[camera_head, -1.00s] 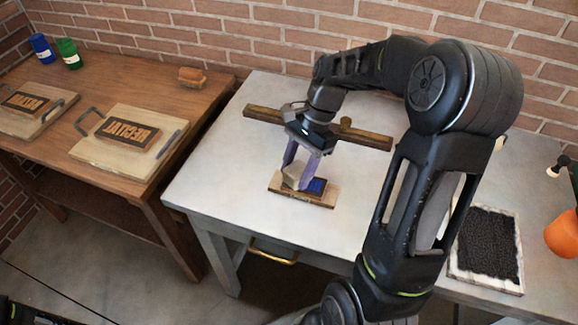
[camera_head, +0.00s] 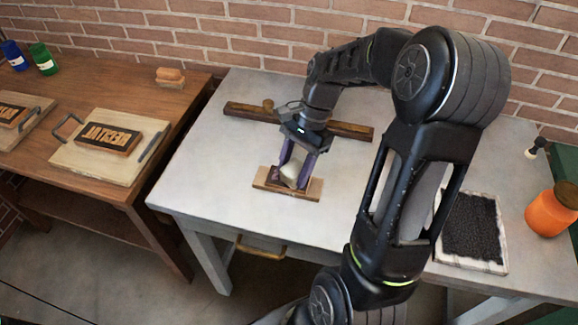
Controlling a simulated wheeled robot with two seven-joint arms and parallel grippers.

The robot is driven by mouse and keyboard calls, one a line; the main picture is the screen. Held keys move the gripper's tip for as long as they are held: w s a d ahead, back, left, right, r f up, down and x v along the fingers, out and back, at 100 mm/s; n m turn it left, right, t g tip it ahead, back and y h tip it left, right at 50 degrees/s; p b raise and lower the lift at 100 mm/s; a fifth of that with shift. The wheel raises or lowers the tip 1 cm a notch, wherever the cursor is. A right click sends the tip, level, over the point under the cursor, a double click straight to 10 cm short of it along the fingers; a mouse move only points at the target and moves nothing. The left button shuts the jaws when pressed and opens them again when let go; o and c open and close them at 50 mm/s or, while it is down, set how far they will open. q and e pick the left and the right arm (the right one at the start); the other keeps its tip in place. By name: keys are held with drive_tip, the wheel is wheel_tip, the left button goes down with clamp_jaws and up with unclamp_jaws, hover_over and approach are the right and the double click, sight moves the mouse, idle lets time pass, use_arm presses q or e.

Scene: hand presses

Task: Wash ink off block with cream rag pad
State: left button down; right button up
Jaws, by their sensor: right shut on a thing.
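My right gripper (camera_head: 295,166) points down and is shut on the cream rag pad (camera_head: 291,175), one finger on each side. The pad is on or just above the printing block (camera_head: 270,178), over its middle and right part; I cannot tell if it touches. The block sits on a light wooden board (camera_head: 312,192) on the pale table. A dark purplish patch shows at the block's left end; the pad and fingers hide much of the rest. My left gripper is not in view.
A wooden bar (camera_head: 350,130) lies behind the gripper. A tray of black granules (camera_head: 470,226) and an orange jar (camera_head: 552,210) are at the right. The brown table (camera_head: 190,95) at left holds boards with lettered blocks. The pale table's left front is clear.

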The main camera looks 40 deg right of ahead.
drive_tip(key=shift+s, duration=0.15)
drive_tip(key=shift+s+d+p, duration=0.4)
drive_tip(key=shift+s+d, duration=0.5)
drive_tip(key=shift+s, duration=0.25)
drive_tip(key=shift+a+f, duration=0.1)
drive_tip(key=shift+w+a+p, duration=0.3)
drive_tip(key=shift+w+a, duration=0.1)
drive_tip(key=shift+w, duration=0.25)
drive_tip(key=shift+w+a+p, duration=0.25)
drive_tip(key=shift+w+a, duration=0.15)
drive_tip(key=shift+w, duration=0.2)
drive_tip(key=shift+w+a+r+p, duration=0.15)
drive_tip(key=shift+w+a+p, duration=0.1)
drive_tip(key=shift+w+a, duration=0.25)
drive_tip(key=shift+w+a+r+p, duration=0.1)
drive_tip(key=shift+w+a+p, duration=0.15)
drive_tip(key=shift+w, duration=0.35)
drive_tip(key=shift+w+a, duration=0.1)
drive_tip(key=shift+w, duration=0.05)
